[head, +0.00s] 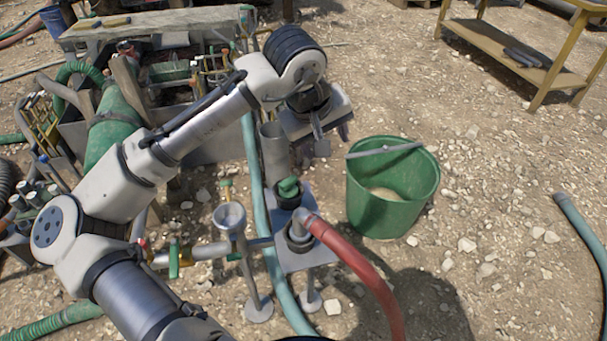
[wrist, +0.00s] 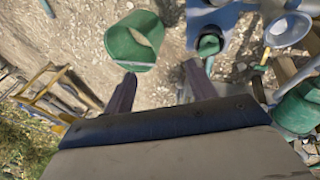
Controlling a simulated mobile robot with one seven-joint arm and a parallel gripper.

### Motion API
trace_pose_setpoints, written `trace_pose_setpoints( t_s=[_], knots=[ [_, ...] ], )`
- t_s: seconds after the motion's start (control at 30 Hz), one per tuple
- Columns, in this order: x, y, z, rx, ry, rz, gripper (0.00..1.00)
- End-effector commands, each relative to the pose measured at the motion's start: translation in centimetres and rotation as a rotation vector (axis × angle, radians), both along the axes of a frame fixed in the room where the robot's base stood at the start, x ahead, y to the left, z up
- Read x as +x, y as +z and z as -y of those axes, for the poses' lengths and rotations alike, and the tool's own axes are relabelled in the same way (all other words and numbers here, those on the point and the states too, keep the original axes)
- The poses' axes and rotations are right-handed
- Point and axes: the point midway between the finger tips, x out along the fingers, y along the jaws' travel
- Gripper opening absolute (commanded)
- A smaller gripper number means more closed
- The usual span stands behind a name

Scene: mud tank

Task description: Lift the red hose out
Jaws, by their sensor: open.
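The red hose (head: 362,268) has its end in a dark collar on a grey metal plate (head: 296,262) in the head view. From there it arches to the right and runs down to the bottom edge. My gripper (head: 331,134) is open and empty, above and behind the hose end, over the gap between the plate and the green bucket. In the wrist view my gripper (wrist: 160,72) shows its two fingers apart with nothing between them. I cannot make out the red hose in the wrist view.
A green plug (head: 289,188) sits in a second collar on the plate, beside an upright grey pipe (head: 273,153). The green bucket (head: 365,200) with a grey handle stands right of the plate. A gauge (head: 229,216) stands left. Open gravel lies to the right.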

Motion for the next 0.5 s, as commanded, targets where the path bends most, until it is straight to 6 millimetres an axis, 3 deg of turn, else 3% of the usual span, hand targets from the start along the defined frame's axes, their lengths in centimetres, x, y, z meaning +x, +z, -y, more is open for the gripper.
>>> trace_pose_setpoints(
  t_s=[0.03, 0.1, 0.2, 0.37, 0.5],
  knots=[
    [-1.0, -2.0, -1.6, 0.066, 0.057, -0.106, 0.57],
    [-2.4, -3.8, -3.4, 0.133, 0.125, -0.226, 0.57],
    [-3.8, -5.1, -4.9, 0.193, 0.185, -0.325, 0.57],
    [-4.3, -7.0, -5.5, 0.215, 0.207, -0.366, 0.57],
    [-4.3, -9.8, -5.4, 0.214, 0.204, -0.363, 0.57]
  ],
)
